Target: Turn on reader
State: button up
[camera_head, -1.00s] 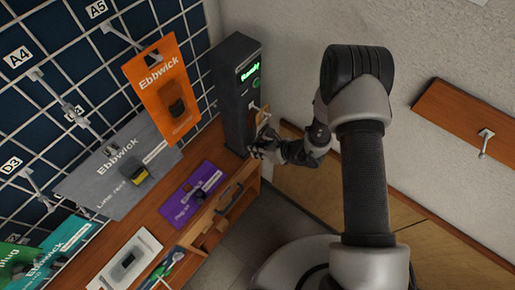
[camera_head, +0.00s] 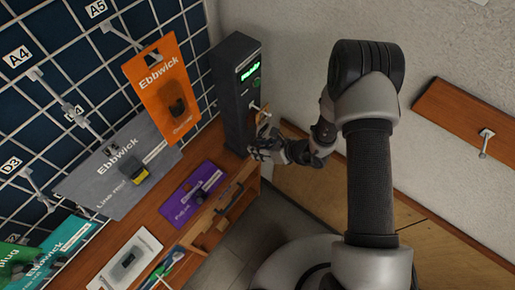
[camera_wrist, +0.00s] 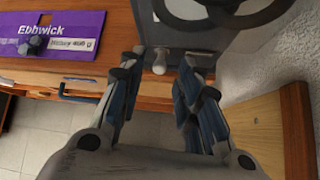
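The reader (camera_head: 232,95) is a tall dark grey box standing at the far right end of the wooden counter. Its lit green display (camera_head: 249,71) shows blurred text, with a round green mark under it. A small pale knob or lever (camera_head: 255,107) sticks out of its front, lower down. My gripper (camera_head: 262,147) is just in front of the reader's lower part. In the wrist view my gripper (camera_wrist: 160,76) is open, its fingers spread to both sides of a pale knob (camera_wrist: 160,58) on a dark grey face (camera_wrist: 185,42). I cannot tell whether they touch it.
A purple Ebbwick card (camera_head: 193,194) lies on the counter (camera_head: 160,222) left of my gripper. An orange Ebbwick package (camera_head: 158,78) and a grey one (camera_head: 100,180) hang from the wire grid. A drawer handle (camera_head: 228,200) juts from the counter front.

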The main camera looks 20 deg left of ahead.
jog(key=v, duration=1)
jog(key=shift+s+d+r, duration=0.1)
jog(key=shift+s+d, duration=0.05)
